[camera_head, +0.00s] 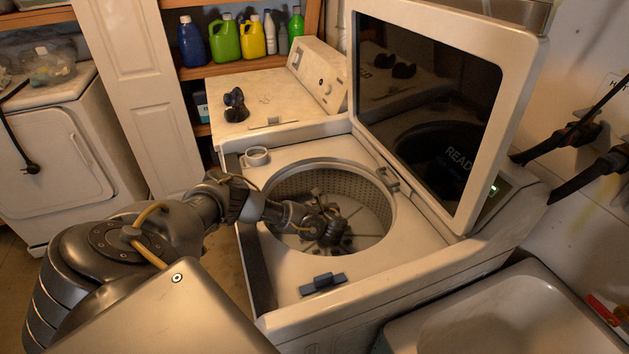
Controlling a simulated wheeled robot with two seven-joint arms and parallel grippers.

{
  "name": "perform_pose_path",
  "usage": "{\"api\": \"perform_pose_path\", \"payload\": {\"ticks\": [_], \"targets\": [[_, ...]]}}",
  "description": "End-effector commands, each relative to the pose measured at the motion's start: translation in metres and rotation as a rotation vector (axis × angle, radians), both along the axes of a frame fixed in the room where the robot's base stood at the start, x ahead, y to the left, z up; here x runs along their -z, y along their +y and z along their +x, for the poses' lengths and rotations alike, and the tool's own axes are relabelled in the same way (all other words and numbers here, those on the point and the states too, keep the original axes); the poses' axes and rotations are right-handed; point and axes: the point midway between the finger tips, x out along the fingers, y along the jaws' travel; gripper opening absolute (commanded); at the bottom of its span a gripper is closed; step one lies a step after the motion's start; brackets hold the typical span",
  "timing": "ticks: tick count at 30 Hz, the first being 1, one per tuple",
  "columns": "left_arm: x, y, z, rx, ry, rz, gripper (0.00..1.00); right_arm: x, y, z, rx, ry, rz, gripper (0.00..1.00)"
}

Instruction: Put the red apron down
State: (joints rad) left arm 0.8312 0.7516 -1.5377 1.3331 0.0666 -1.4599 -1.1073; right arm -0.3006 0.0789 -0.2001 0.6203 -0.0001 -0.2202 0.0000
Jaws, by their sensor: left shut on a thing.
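My left arm comes in from the lower left and reaches over the top-load washer (415,245). My left gripper (332,228) is dark and sits inside the open drum (372,205), near its middle. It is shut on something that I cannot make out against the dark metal. No red apron can be made out in this view; the gripper and arm hide part of the drum. My right gripper is not in view.
The washer lid (510,110) stands open. A sink (500,315) is at lower right, a second white machine (275,95) behind, with bottles (225,40) on a shelf.

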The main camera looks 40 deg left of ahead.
Motion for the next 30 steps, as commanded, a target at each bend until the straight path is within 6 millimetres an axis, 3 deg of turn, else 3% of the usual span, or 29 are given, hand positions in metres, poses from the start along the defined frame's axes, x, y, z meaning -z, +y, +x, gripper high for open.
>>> {"api": "perform_pose_path", "payload": {"ticks": [1, 2, 7, 17, 30], "targets": [[0.002, 0.000, 0.000, 0.000, 0.000, 0.000, 0.00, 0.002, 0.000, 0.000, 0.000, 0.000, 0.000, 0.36], [0.002, 0.000, 0.000, 0.000, 0.000, 0.000, 0.23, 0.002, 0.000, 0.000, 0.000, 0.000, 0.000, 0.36], [0.002, 0.000, 0.000, 0.000, 0.000, 0.000, 0.43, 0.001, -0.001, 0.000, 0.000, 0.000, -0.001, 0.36], [-0.002, -0.002, -0.001, 0.001, 0.000, -0.001, 0.43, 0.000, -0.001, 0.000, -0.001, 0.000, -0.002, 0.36], [-0.027, -0.051, -0.031, 0.002, 0.000, -0.002, 0.43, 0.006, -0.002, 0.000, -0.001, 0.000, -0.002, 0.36]]}}
